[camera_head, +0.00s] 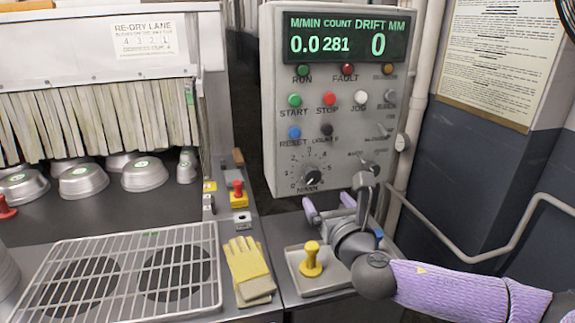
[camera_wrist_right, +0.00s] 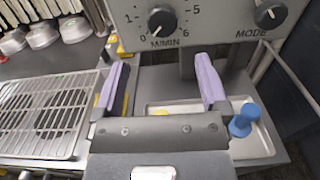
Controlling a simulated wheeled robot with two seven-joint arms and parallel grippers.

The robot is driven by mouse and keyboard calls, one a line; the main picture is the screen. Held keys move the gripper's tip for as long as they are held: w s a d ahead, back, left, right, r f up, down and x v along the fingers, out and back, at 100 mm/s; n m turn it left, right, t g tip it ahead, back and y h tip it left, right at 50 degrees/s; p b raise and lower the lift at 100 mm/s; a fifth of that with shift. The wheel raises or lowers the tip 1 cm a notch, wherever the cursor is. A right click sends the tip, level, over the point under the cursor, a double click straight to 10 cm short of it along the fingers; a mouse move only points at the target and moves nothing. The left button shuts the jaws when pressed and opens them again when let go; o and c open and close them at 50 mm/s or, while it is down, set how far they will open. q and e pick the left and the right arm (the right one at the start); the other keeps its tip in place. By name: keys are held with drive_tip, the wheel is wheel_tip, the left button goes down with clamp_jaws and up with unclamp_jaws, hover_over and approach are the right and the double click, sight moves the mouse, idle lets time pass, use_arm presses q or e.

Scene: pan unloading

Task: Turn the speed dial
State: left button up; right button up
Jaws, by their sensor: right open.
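The speed dial (camera_head: 313,178) is a black round knob low on the grey control panel, with a 0 to 6 scale marked M/MIN. Its white mark points to the lower left, near 0. In the right wrist view the dial (camera_wrist_right: 162,22) is ahead of and above the fingers, roughly centred between them. My right gripper (camera_head: 328,207) is open and empty, just below the dial and apart from it. Its two lilac fingers (camera_wrist_right: 163,66) are spread wide in the wrist view. The panel display (camera_head: 346,37) reads 0.0 M/MIN, count 281, drift 0. My left gripper is not in view.
A MODE knob (camera_wrist_right: 269,13) is right of the dial. Several coloured buttons sit above it. Below, a small tray (camera_head: 294,282) holds a yellow knobbed piece (camera_head: 311,258). Yellow gloves (camera_head: 247,268), a wire rack (camera_head: 140,245) and a red stop button (camera_head: 237,188) are to the left.

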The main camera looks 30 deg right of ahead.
sight(314, 178)
drive_tip(key=b+x, duration=0.1)
drive_tip(key=x, duration=0.7)
drive_tip(key=shift+w+d, duration=0.2)
drive_tip(key=shift+w, duration=0.05)
drive_tip(key=shift+w+r, duration=0.1)
drive_tip(key=shift+w, duration=0.15)
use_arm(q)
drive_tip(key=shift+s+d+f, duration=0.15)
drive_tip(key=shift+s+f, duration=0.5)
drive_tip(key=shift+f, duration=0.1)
use_arm(e)
drive_tip(key=c, duration=1.3)
drive_tip(key=shift+o, duration=0.2)
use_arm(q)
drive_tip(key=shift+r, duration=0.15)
